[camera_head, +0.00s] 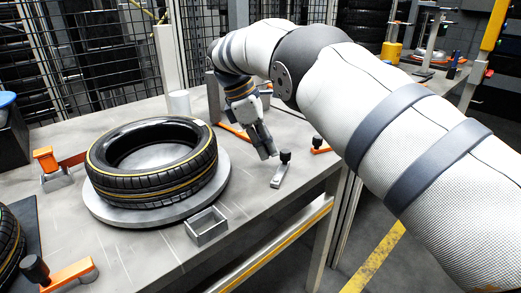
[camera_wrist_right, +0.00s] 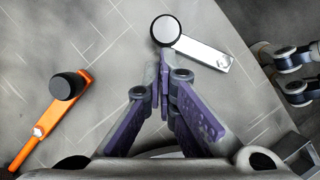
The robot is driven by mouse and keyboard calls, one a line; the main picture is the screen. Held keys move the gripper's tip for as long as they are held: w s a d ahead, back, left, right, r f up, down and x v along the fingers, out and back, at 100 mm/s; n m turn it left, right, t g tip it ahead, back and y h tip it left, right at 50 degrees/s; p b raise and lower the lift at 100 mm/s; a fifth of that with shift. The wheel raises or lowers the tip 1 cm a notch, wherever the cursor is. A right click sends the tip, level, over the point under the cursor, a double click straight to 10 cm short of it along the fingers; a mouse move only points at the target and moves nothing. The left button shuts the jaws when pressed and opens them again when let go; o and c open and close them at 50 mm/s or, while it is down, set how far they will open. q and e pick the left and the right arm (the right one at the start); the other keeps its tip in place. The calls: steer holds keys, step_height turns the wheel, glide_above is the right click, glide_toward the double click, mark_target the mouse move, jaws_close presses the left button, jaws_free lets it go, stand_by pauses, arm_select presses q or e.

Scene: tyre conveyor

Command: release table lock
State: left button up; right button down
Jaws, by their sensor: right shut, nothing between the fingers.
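A small metal lever (camera_head: 280,176) with a black knob lies on the grey table, right of the round turntable (camera_head: 100,212). In the right wrist view the metal lever (camera_wrist_right: 204,53) shows with its knob (camera_wrist_right: 165,30) just beyond my fingertips. I cannot tell for certain whether this is the table lock. My right gripper (camera_head: 268,154) points down beside the knob, shut and empty. It also shows in the wrist view (camera_wrist_right: 164,62). Whether the fingertips touch the knob is not clear. My left gripper is not in view.
A black tyre (camera_head: 152,165) lies on the turntable. An orange lever (camera_head: 320,148) with a black knob stands right of my gripper. Another orange lever (camera_head: 70,274) is at the front left. A small metal box (camera_head: 206,226) sits near the table's front edge.

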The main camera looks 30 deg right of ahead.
steer(key=shift+s+d+r, duration=0.1)
steer(key=shift+s+d, duration=0.05)
steer(key=shift+d, duration=0.15)
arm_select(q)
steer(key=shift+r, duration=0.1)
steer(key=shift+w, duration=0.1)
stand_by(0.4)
